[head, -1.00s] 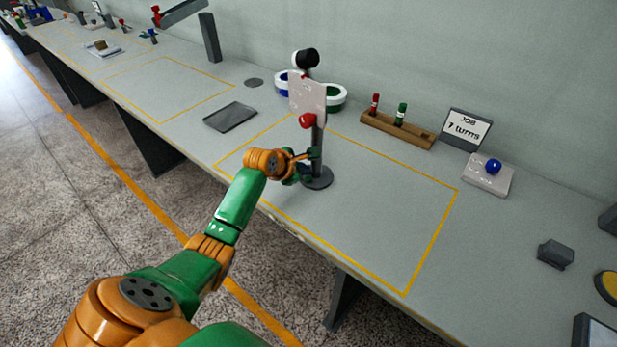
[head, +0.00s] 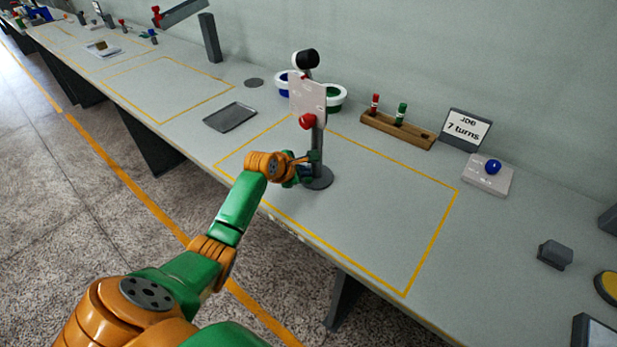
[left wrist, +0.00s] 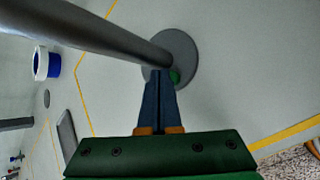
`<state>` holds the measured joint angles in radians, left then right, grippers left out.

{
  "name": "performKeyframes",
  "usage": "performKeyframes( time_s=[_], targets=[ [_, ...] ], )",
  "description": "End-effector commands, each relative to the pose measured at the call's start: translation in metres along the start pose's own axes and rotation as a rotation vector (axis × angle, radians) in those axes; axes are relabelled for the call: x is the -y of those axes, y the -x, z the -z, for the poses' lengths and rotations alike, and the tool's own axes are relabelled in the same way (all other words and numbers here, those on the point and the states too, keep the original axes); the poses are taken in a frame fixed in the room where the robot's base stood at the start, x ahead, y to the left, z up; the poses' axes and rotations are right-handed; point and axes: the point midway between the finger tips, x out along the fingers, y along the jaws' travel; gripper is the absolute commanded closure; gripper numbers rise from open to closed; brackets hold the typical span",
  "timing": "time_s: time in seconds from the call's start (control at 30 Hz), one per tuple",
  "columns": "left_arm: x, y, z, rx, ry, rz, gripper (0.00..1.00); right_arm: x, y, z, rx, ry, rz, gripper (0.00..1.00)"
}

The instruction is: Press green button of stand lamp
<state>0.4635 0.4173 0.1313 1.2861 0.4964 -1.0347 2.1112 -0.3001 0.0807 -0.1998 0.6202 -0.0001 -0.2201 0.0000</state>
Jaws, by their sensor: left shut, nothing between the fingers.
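The stand lamp (head: 318,150) is a grey post on a round dark base, with a white plate, a red knob and a black-and-white head. It stands upright inside the yellow outline nearest me. In the left wrist view, its base (left wrist: 183,50) carries a green button (left wrist: 175,76), partly hidden behind my fingertips. My left gripper (head: 313,157) is shut and empty, low beside the post. In the left wrist view its fingertips (left wrist: 160,72) point at the base, close to the button. I cannot tell whether they touch it. My right gripper is not in view.
Behind the lamp are blue-rimmed and green-rimmed bowls (head: 335,95). A wooden rack (head: 420,136) with red and green spindles, a job sign (head: 465,129) and a blue-knobbed plate (head: 477,181) stand to the right. A dark tray (head: 231,117) lies left. The outlined area right of the lamp is clear.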

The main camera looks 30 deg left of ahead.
Motion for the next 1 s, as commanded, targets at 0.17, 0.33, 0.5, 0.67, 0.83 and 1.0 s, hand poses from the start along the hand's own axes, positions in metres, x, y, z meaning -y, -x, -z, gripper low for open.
performKeyframes(
  time_s=[0.17,0.33,0.5,0.67,0.83,1.0],
  targets=[
    [0.0007,-0.0012,0.0009,0.000,-0.001,-0.001,1.00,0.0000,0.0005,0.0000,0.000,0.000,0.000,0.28],
    [0.0009,-0.0015,0.0011,0.000,-0.001,-0.001,1.00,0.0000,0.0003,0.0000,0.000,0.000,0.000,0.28],
    [0.0019,-0.0028,0.0020,0.000,-0.001,-0.001,1.00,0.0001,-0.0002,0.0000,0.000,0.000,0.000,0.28],
    [0.0030,-0.0042,0.0030,0.000,0.000,0.000,1.00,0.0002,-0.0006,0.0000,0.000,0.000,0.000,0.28],
    [0.0041,-0.0056,0.0041,0.000,0.000,0.000,1.00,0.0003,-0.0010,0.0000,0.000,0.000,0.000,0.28],
    [0.0035,-0.0048,0.0036,0.000,0.000,0.000,1.00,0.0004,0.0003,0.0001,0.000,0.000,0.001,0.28]
  ],
)
